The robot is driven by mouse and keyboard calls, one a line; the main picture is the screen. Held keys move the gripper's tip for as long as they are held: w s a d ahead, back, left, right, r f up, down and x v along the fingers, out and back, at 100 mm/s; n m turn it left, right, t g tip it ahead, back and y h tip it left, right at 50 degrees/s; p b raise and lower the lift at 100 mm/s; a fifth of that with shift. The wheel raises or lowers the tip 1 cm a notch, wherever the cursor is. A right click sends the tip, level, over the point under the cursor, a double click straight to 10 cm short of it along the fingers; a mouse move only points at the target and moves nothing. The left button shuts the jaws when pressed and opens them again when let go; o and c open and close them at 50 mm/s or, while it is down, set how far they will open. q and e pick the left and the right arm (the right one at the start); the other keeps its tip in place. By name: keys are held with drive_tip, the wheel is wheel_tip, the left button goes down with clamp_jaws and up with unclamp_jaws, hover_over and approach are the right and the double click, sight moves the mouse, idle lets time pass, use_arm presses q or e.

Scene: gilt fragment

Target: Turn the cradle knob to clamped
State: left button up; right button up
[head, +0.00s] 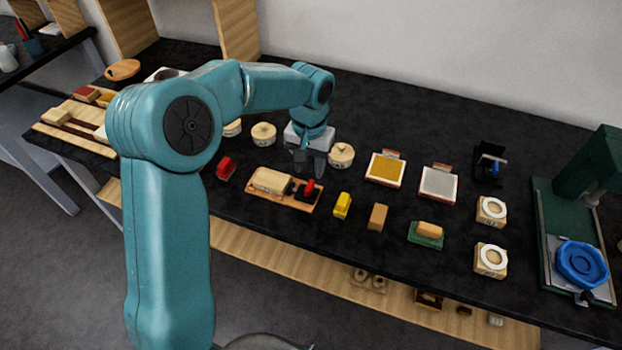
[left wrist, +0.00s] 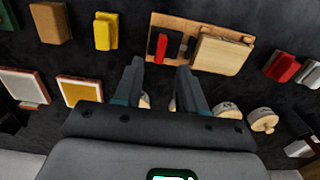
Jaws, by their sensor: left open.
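The cradle (head: 256,194) is a flat wooden board on the black bench, with a pale wooden block (head: 270,180) lying on it. A red knob (head: 308,187) sits at the right end of the board, beside a dark clamp piece. In the left wrist view the red knob (left wrist: 161,47) is a narrow upright bar just beyond my fingertips. My left gripper (head: 309,170) is open and empty, above and just behind the knob, apart from it. Its two fingers (left wrist: 158,70) are spread in the wrist view. My right gripper is not in view.
A red block (head: 225,168) stands left of the cradle; a yellow block (head: 342,205) and a brown block (head: 378,217) stand to its right. Round lidded pots (head: 341,154) stand behind. Two framed pads (head: 385,169) and a green press (head: 590,170) are farther right.

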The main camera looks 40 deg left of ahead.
sight(309, 185)
use_arm(q)
wheel_tip(309, 185, down, 6)
drive_tip(key=shift+f, duration=0.1)
clamp_jaws()
